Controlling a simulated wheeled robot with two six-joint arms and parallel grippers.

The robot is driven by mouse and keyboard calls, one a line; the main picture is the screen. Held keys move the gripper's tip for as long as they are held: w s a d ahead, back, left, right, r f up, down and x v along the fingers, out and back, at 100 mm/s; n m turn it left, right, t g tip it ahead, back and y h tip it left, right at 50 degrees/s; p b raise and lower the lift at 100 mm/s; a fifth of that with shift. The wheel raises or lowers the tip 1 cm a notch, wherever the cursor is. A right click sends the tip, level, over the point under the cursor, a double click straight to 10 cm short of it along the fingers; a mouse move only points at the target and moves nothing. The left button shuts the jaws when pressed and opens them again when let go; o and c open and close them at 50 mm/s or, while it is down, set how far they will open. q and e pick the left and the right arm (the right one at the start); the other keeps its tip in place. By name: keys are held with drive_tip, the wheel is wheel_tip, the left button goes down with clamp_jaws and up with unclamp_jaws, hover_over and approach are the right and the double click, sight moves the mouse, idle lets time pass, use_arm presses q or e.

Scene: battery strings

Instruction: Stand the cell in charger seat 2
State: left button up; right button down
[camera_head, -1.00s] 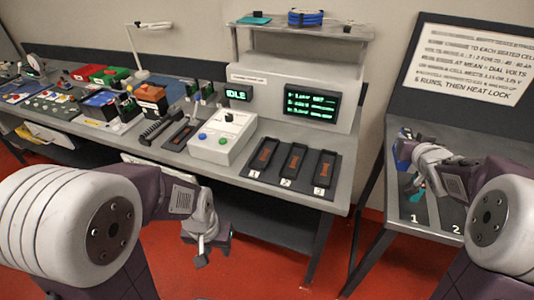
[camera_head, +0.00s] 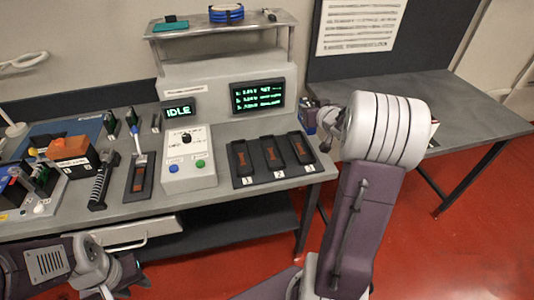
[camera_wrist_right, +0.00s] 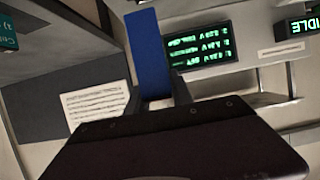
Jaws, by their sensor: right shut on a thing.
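The charger seats are three dark slots in a row on the bench. Seat 2 (camera_head: 275,155) is the middle one, between seat 1 (camera_head: 242,163) and seat 3 (camera_head: 302,149); all three look empty. My right gripper (camera_head: 322,123) is beyond the bench's right end, right of seat 3. It is shut on a blue cell (camera_wrist_right: 148,52), which stands out between the fingers in the right wrist view. Part of the cell (camera_head: 308,117) shows in the head view. My left gripper (camera_head: 108,291) is low at the lower left, in front of the bench; its jaws are unclear.
A control box (camera_head: 188,172) with a dial and buttons stands left of the seats. Behind are a green display (camera_head: 257,96) and a raised shelf (camera_head: 218,28). A second table (camera_head: 452,108) is at right, partly behind my right arm. Red floor (camera_head: 410,245) is open in front.

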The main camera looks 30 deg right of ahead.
drive_tip(key=shift+d, duration=0.15)
drive_tip(key=w+a+f+b, duration=0.1)
drive_tip(key=a+f+b, duration=0.1)
drive_tip(key=a+f, duration=0.1)
drive_tip(key=w+a+f+b, duration=0.1)
drive_tip(key=a+f+b, duration=0.1)
drive_tip(key=a+f, duration=0.1)
drive_tip(key=w+a+f+b, duration=0.1)
drive_tip(key=a+f+b, duration=0.2)
drive_tip(key=a+f, duration=0.1)
drive_tip(key=shift+w+a, duration=0.2)
drive_tip(key=shift+a, duration=0.65)
drive_tip(key=shift+w+f, duration=0.1)
drive_tip(key=shift+f, duration=0.35)
